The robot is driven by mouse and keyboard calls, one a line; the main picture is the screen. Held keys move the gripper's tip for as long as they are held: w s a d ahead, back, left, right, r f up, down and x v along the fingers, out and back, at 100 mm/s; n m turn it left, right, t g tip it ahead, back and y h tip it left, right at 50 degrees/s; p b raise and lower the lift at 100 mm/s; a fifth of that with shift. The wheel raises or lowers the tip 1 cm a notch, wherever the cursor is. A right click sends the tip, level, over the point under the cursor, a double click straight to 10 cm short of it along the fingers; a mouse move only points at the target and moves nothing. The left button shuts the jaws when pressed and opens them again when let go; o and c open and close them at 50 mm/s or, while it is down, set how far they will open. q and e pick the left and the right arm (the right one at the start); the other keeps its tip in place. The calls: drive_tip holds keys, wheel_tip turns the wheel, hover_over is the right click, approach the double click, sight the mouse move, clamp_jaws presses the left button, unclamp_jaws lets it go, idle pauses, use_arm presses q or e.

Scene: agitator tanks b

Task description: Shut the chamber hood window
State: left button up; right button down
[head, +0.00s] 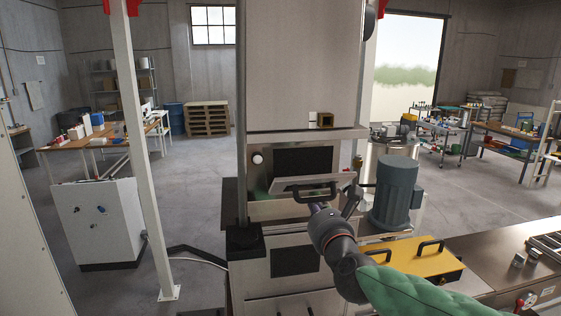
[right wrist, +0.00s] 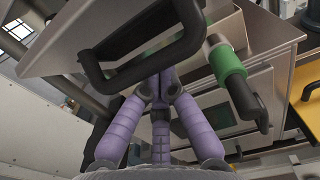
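The chamber hood (head: 302,70) is the tall pale metal housing in the middle of the head view. The hood window (head: 343,160) has a dark pane and a black bar handle (head: 315,187) near its lower edge. The handle looms large in the right wrist view (right wrist: 135,75), on a tilted pale panel. My right gripper (head: 318,208) is just below the handle. In the right wrist view its purple fingers (right wrist: 160,82) converge with their tips close together at the handle bar; nothing shows between them. Contact is unclear. My left gripper is not in view.
A grey-blue motor (head: 397,195) stands right of the gripper. A yellow box lid with black handles (head: 408,260) lies on the bench at lower right. A white post (head: 143,150) rises at left. A green cylinder (right wrist: 228,62) is close to the fingers.

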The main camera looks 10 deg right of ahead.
sight(317, 181)
drive_tip(key=shift+r, duration=0.15)
drive_tip(key=shift+w+r+p, duration=0.15)
drive_tip(key=shift+r+p, duration=0.3)
drive_tip(key=shift+r, duration=0.35)
drive_tip(key=shift+w+r+p, duration=0.15)
drive_tip(key=shift+r+p, duration=0.25)
drive_tip(key=shift+r, duration=0.4)
drive_tip(key=shift+w+r, duration=0.15)
drive_tip(key=shift+r, duration=0.25)
drive_tip(key=shift+w+r+p, duration=0.25)
drive_tip(key=shift+r+p, duration=0.2)
drive_tip(key=shift+r, duration=0.05)
drive_tip(key=shift+w+r+p, duration=0.25)
drive_tip(key=shift+r+p, duration=0.15)
drive_tip(key=shift+r, duration=0.1)
drive_tip(key=shift+d, duration=0.1)
